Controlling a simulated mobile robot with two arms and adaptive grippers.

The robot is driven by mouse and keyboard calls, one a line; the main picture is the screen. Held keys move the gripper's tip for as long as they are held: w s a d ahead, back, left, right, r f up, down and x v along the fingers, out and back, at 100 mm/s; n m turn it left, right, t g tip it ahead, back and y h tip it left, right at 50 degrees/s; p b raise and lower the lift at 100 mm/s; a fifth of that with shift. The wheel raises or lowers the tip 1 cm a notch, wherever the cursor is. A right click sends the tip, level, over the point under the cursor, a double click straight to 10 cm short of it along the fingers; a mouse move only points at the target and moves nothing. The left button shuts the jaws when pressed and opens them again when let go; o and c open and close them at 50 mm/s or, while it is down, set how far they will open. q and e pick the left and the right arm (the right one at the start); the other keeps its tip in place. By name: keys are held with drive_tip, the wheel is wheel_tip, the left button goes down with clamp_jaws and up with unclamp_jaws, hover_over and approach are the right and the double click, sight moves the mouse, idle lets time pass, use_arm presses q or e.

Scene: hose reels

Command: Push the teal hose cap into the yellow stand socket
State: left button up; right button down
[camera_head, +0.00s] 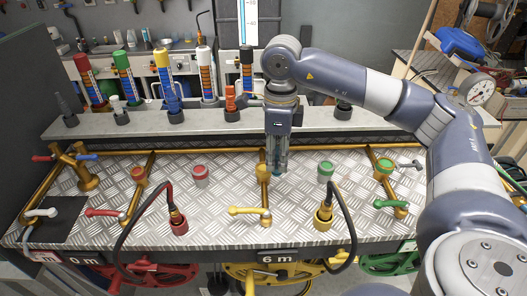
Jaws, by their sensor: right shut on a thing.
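My right gripper (276,172) points straight down over the middle of the metal bench and is shut. A teal strip shows at its fingers, which I take for the teal hose cap (284,161); the fingers hide most of it. The yellow stand (264,190) is a brass-coloured upright with a yellow lever, directly below and beside the fingertips. Its socket is hidden behind the gripper, so I cannot tell whether the cap touches it. My left gripper is not in view.
A red cap (201,176) and a green cap (326,171) stand on the tread plate (225,190) either side. Black hoses end at a red fitting (179,222) and a yellow fitting (323,216). Coloured tubes line the back shelf (205,118). Reels hang below the front edge.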

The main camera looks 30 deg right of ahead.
drive_tip(key=w+p, duration=0.1)
drive_tip(key=w, duration=0.3)
drive_tip(key=shift+w+f, duration=0.15)
drive_tip(key=shift+w, duration=0.25)
drive_tip(key=shift+w+f, duration=0.15)
drive_tip(key=shift+w, duration=0.3)
wheel_tip(320, 180, down, 3)
drive_tip(key=shift+s+r+p, duration=0.1)
drive_tip(key=shift+p, duration=0.65)
drive_tip(key=shift+f, duration=0.3)
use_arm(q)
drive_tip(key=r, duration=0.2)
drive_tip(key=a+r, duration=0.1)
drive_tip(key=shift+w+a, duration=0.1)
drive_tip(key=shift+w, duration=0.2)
use_arm(e)
drive_tip(key=shift+f, duration=0.1)
drive_tip(key=shift+f, duration=0.15)
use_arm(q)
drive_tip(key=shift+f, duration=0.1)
use_arm(e)
drive_tip(key=c, duration=1.4)
unclamp_jaws()
